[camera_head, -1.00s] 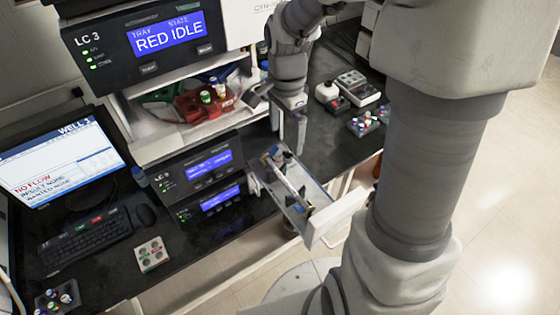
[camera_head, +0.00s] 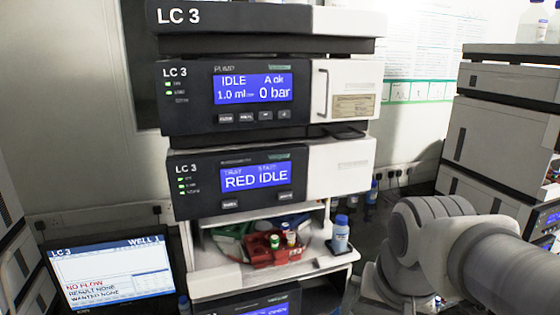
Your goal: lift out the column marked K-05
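No column and no K-05 mark shows in the current head view. The open drawer is below or outside the picture. My arm comes in from the lower right, and its end with my gripper is out of view. The LC 3 stack stands in the middle, with a pump module (camera_head: 240,95) reading IDLE and 0 bar. Below it is a module (camera_head: 240,180) reading RED IDLE. The top of a lower module (camera_head: 245,303) shows at the bottom edge.
An open bay holds a red vial tray (camera_head: 272,252). A blue-capped bottle (camera_head: 340,235) stands at its right front. A monitor (camera_head: 110,270) reading NO FLOW is at lower left. Another instrument stack (camera_head: 500,130) stands at right, behind my arm.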

